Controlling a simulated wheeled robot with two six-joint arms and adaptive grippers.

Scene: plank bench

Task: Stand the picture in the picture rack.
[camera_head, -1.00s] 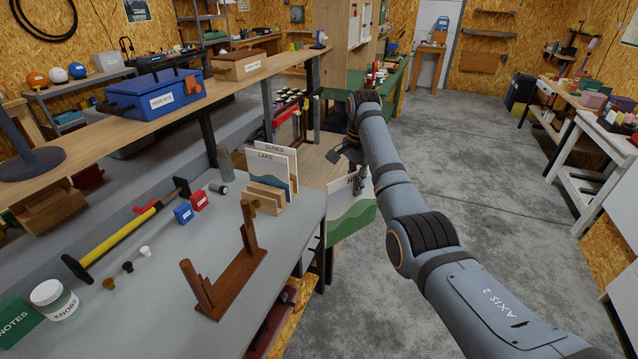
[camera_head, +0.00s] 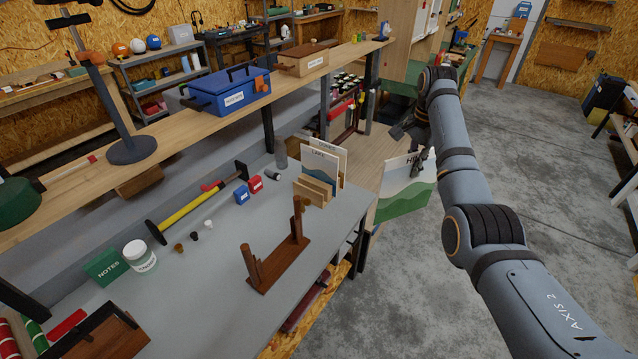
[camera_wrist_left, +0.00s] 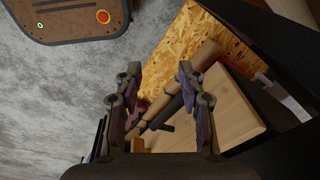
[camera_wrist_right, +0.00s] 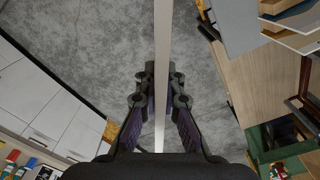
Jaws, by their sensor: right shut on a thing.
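My right gripper (camera_head: 418,165) is shut on the picture (camera_head: 404,194), a panel with green hills and a partly hidden title starting with H. It holds the picture upright off the bench's far right end. In the right wrist view the picture (camera_wrist_right: 163,60) is a thin pale strip, edge-on between the fingers. A pale wooden rack (camera_head: 312,194) on the bench, left of the picture, has pictures marked LAKE and another behind standing in it. My left gripper (camera_wrist_left: 160,105) shows only in its wrist view, open and empty, above a wooden surface and brown bars.
A dark brown stand with two posts (camera_head: 277,266) is on the grey bench (camera_head: 215,290) in front of the pale rack. A yellow-handled hammer (camera_head: 195,203), red and blue boxes, small knobs and a jar (camera_head: 140,256) lie left. Grey floor right of the arm is open.

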